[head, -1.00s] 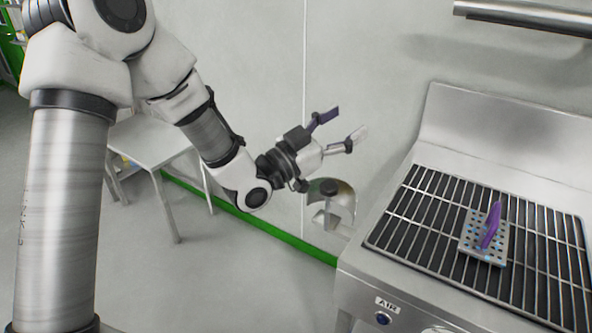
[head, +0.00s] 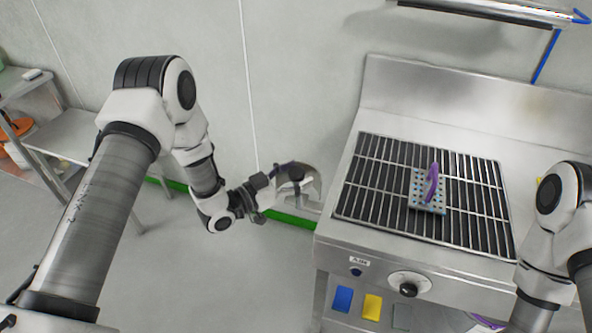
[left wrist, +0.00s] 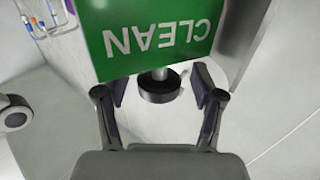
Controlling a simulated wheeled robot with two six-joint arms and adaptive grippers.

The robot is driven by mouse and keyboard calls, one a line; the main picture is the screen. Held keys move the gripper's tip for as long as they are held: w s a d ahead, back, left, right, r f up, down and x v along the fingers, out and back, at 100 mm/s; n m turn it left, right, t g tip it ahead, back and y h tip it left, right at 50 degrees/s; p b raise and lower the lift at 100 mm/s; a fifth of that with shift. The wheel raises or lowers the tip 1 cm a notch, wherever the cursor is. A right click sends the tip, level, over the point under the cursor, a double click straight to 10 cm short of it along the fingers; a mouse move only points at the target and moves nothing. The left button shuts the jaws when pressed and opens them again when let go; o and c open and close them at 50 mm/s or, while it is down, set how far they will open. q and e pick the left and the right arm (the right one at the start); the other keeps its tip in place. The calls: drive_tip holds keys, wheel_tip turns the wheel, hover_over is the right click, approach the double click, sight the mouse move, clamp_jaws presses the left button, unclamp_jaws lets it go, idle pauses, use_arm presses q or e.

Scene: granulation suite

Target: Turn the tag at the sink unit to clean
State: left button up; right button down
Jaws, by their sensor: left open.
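In the left wrist view, a green tag (left wrist: 155,35) with the white word CLEAN, upside down in the picture, fills the top centre. A dark round knob (left wrist: 158,92) on a metal stem is below it. My left gripper (left wrist: 160,98) is open, with one finger on each side of the knob; I cannot tell whether they touch it. In the head view, my left gripper (head: 278,178) is at the grey curved fitting (head: 305,190) by the wall, hiding much of it. Of my right gripper, at most a purple fingertip shows at the bottom edge.
A steel unit (head: 375,238) with a black grate (head: 365,205) stands right of the fitting. A perforated plate (head: 427,192) with a purple handle lies on the grate. A metal table (head: 75,130) stands at left. Open floor (head: 215,280) lies between.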

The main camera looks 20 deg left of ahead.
use_arm(q)
drive_tip(key=shift+w+d, duration=0.15)
drive_tip(key=shift+d, duration=0.05)
drive_tip(key=shift+a, duration=0.15)
drive_tip(key=c, duration=1.2)
drive_tip(key=shift+o, duration=0.2)
